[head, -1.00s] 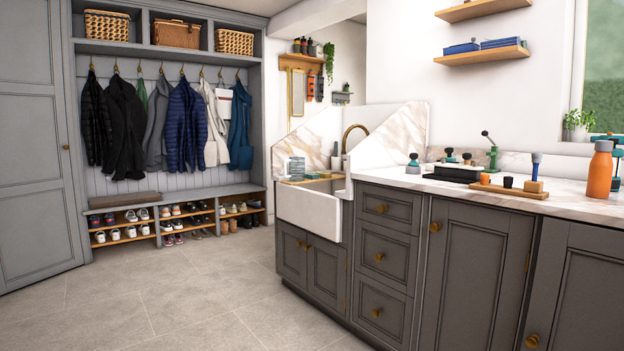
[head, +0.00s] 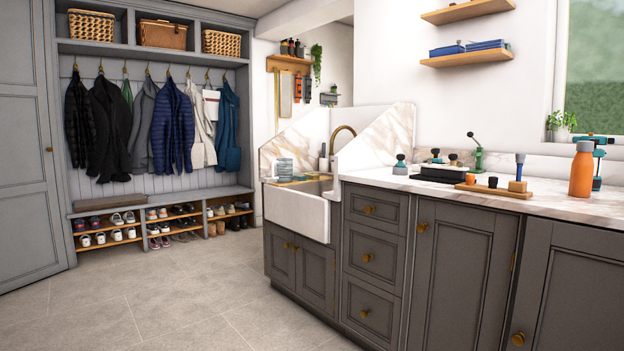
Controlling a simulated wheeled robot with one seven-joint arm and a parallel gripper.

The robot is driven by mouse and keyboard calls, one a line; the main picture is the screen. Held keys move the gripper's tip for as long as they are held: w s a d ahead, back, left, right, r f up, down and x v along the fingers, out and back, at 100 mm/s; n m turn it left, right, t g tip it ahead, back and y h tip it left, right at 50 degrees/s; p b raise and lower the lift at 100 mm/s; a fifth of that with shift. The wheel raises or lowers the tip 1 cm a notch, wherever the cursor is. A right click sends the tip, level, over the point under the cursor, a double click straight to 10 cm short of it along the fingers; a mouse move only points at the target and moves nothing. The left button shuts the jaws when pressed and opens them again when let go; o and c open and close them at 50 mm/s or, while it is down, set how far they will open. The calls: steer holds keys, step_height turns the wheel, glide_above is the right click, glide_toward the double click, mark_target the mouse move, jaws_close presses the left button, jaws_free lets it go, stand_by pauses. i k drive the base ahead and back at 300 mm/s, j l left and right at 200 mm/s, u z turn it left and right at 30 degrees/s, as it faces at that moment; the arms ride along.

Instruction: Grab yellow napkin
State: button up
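I see no clear yellow napkin in the head view. A flat yellowish-tan strip (head: 293,181) lies at the back edge of the white sink (head: 296,212); it is too small to tell whether it is cloth or wood. My gripper is not in view.
A marble counter (head: 380,178) runs right over grey cabinets (head: 460,262). On it stand an orange bottle (head: 582,170), a wooden board (head: 495,190) with small items and a black block (head: 440,174). A coat bench (head: 160,199) with shoes is at the back left. The tiled floor (head: 170,295) is clear.

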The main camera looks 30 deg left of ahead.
mark_target(310, 176)
steer(key=i+j+u, duration=1.1)
steer(key=i, duration=0.5)
steer(key=i+u, duration=0.35)
steer(key=i, duration=0.5)
